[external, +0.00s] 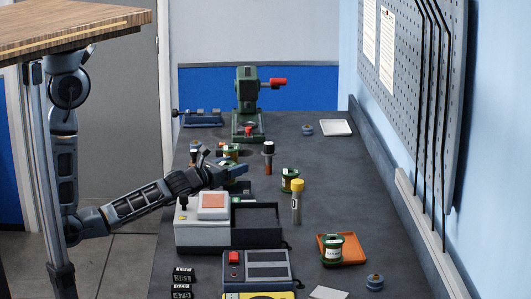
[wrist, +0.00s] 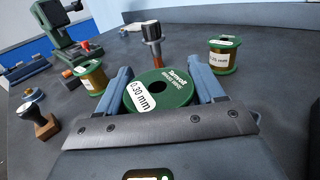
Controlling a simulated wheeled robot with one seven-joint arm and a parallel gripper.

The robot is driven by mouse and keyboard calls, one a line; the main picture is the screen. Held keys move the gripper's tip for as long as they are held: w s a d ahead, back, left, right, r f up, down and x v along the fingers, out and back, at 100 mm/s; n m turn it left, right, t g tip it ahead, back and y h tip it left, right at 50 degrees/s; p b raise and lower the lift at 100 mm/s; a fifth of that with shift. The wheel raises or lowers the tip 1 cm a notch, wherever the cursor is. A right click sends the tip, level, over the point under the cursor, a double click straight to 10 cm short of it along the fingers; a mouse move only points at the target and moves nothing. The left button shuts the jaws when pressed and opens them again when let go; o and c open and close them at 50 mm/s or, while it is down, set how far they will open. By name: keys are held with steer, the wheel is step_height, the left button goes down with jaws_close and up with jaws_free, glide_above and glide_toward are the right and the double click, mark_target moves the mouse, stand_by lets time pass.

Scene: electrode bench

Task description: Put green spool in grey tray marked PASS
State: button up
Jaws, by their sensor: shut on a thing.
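My gripper (external: 226,172) is over the left part of the bench, behind the grey-and-white machine. In the wrist view its two blue fingers (wrist: 160,76) are closed on the sides of a green spool (wrist: 161,92) labelled 0.30 mm. In the external view the held green spool (external: 237,169) is partly hidden by the gripper.
Other green spools stand behind (external: 230,150) and right (external: 290,180) of my gripper. A green press (external: 248,110) is at the back. The bench before the pale tray is mostly clear.

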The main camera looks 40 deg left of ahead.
steer(key=o, duration=1.5)
steer(key=shift+r, duration=0.25)
steer(key=shift+r+p, duration=0.5)
steer(key=shift+r, duration=0.05)
steer(key=s+b, duration=0.1)
steer(key=s, duration=0.2)
steer(key=s+b, duration=0.1)
steer(key=s, duration=0.3)
steer(key=s+a, duration=0.1)
steer(key=s, duration=0.2)
steer(key=shift+s+f+b, duration=0.3)
steer(key=shift+f+b, duration=0.05)
steer(key=shift+b, duration=0.05)
steer(key=shift+s+r, duration=0.15)
steer(key=shift+s, duration=0.5)
